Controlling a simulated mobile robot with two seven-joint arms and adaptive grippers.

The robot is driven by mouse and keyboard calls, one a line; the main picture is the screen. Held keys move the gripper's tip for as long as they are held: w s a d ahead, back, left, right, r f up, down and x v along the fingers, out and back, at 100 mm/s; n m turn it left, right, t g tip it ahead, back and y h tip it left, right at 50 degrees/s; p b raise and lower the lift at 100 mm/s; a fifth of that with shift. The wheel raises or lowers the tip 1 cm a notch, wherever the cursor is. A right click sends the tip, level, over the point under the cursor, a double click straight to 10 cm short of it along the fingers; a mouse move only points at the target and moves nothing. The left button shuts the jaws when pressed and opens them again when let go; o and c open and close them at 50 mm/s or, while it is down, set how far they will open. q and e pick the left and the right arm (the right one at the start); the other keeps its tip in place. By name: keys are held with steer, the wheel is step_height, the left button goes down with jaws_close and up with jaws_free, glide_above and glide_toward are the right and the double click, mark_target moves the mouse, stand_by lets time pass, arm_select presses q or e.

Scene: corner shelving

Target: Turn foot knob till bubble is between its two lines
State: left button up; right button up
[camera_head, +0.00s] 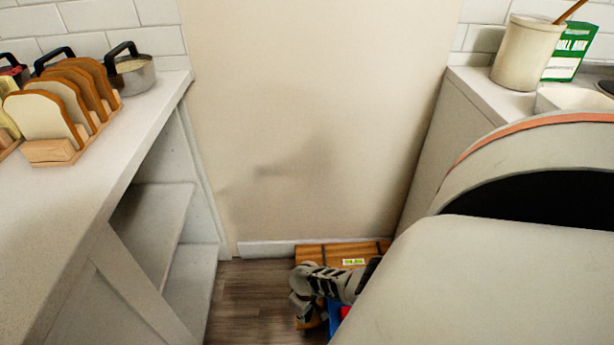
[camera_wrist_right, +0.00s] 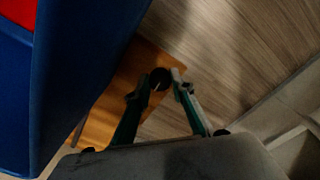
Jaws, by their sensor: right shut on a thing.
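My right gripper (camera_wrist_right: 157,90) is shut on a dark round foot knob (camera_wrist_right: 160,77), with one finger on either side of it. The knob is at the edge of a wooden piece (camera_wrist_right: 104,108) low over the floor. In the head view the wooden piece (camera_head: 318,252) lies by the back wall, with a small green level vial (camera_head: 353,262) on it. The bubble and its two lines are too small to make out. My right gripper (camera_head: 305,290) shows there in front of the wood, partly hiding it. My left gripper is not in view.
A blue box with red inside (camera_wrist_right: 85,70) is close beside my right gripper; part of it shows in the head view (camera_head: 334,316). A left counter (camera_head: 105,165) holds bread slices in a rack (camera_head: 62,153) and a pot (camera_head: 132,74). Bare floor (camera_head: 245,295) lies left of the gripper.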

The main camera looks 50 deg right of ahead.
stand_by(0.4)
steer(key=o, duration=1.1)
steer(key=shift+r, duration=0.1)
step_height(320, 180, up, 12)
stand_by(0.6)
